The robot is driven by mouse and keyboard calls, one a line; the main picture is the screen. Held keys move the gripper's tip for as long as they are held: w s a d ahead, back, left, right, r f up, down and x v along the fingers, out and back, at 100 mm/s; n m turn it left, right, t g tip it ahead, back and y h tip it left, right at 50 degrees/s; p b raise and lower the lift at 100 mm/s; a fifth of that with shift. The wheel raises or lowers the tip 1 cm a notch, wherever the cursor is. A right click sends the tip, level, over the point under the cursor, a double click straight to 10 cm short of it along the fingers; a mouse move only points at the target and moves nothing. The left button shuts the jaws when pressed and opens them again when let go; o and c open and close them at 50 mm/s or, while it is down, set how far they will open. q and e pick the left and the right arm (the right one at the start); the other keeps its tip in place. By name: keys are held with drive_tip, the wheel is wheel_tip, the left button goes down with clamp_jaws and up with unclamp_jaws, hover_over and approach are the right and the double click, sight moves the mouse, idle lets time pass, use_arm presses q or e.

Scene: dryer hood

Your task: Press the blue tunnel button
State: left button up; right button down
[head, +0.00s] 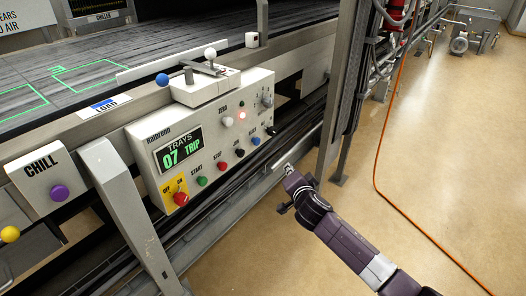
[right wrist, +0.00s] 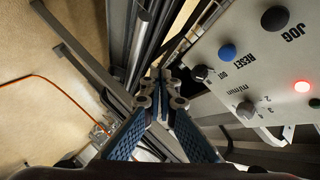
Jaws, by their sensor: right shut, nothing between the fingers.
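A grey control panel (head: 150,150) is mounted on the side of the conveyor frame. It carries a blue button (head: 255,140) near its lower right corner. In the right wrist view this blue button (right wrist: 227,52) sits beside the word RESET, up and right of the fingertips. My right gripper (head: 289,170) is shut and empty. It is below and right of the panel, apart from the blue button. In the right wrist view the fingertips (right wrist: 161,92) are together beside the panel's edge. My left gripper is not in view.
The panel also has a black JOG button (head: 239,153), a red button (head: 221,166), a green START button (head: 202,181) and a black selector knob (head: 270,130). A blue ball knob (head: 162,79) stands above. A grey post (head: 340,110) rises right of the panel. Open floor lies right.

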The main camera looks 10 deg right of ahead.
sight(257, 142)
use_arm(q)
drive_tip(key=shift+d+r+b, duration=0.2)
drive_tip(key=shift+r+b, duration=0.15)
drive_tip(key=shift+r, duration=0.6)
use_arm(e)
drive_tip(key=shift+m+t, duration=0.5)
drive_tip(key=shift+m, duration=0.2)
drive_tip(key=r, duration=0.2)
drive_tip(key=w+r, duration=0.1)
drive_tip(key=r, duration=0.1)
drive_tip(key=shift+r, duration=0.35)
drive_tip(key=shift+a, duration=0.1)
use_arm(q)
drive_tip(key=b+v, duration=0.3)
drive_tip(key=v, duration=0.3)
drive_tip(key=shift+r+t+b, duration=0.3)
drive_tip(key=shift+b, duration=0.05)
use_arm(e)
drive_tip(key=w+a, duration=0.5)
drive_tip(key=w, duration=0.2)
drive_tip(key=shift+a, duration=0.15)
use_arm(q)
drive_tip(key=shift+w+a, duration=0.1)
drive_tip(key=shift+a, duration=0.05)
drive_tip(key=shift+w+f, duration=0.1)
use_arm(e)
drive_tip(key=shift+a, duration=0.1)
